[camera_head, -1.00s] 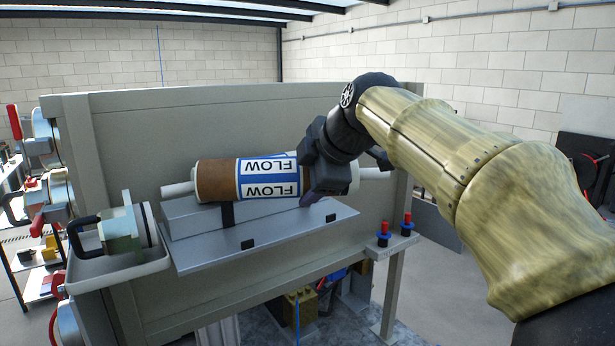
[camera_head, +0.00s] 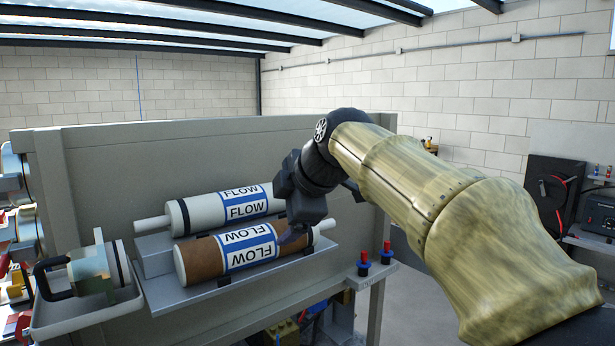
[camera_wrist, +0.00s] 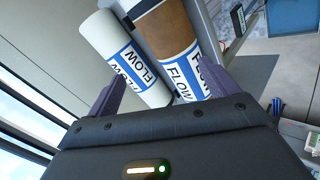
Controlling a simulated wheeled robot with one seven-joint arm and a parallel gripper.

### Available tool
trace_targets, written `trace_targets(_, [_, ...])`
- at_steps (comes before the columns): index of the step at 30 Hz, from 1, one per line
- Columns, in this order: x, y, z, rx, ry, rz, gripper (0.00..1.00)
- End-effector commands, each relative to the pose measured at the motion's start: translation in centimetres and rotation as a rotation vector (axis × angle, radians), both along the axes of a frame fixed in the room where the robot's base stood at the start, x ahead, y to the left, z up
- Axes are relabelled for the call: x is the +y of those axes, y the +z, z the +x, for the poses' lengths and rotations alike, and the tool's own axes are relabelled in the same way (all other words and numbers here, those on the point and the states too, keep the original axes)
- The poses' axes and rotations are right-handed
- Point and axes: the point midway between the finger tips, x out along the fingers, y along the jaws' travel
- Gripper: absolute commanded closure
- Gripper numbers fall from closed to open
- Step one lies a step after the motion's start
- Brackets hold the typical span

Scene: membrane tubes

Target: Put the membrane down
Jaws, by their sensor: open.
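A brown membrane tube with a blue and white FLOW label (camera_head: 205,260) lies on the lower front step of the grey shelf (camera_head: 165,298). A white FLOW membrane tube (camera_head: 207,212) lies behind it on the higher step. My gripper (camera_head: 300,232) is open at the right end of the brown tube, with one purple finger in front of its label; the other is mostly hidden. The wrist view shows both fingers of my gripper (camera_wrist: 160,82) spread apart, the brown tube (camera_wrist: 168,35) and white tube (camera_wrist: 112,45) beyond them. Contact cannot be told.
A grey panel (camera_head: 100,155) stands behind the shelf. A tray (camera_head: 85,315) with a black-handled cap piece (camera_head: 92,272) is at the left. Two red and blue knobs (camera_head: 363,265) stand on a small ledge to the right of the shelf.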

Motion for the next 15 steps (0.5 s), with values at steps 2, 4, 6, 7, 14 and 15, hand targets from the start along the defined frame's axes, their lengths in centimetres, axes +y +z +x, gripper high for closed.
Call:
trace_targets(2, [-0.3, 0.7, -0.4, -0.004, -0.002, 0.001, 0.14])
trace_targets(4, [-0.7, 1.3, -1.1, -0.005, -0.001, 0.002, 0.14])
trace_targets(6, [-1.2, 2.1, -1.9, -0.005, -0.001, 0.0, 0.14])
trace_targets(7, [-1.4, 2.4, -2.2, -0.005, -0.001, 0.0, 0.14])
trace_targets(14, [-3.2, 5.5, -5.0, -0.006, -0.002, 0.001, 0.14])
trace_targets(15, [-3.5, 6.0, -5.5, -0.006, -0.002, 0.001, 0.14])
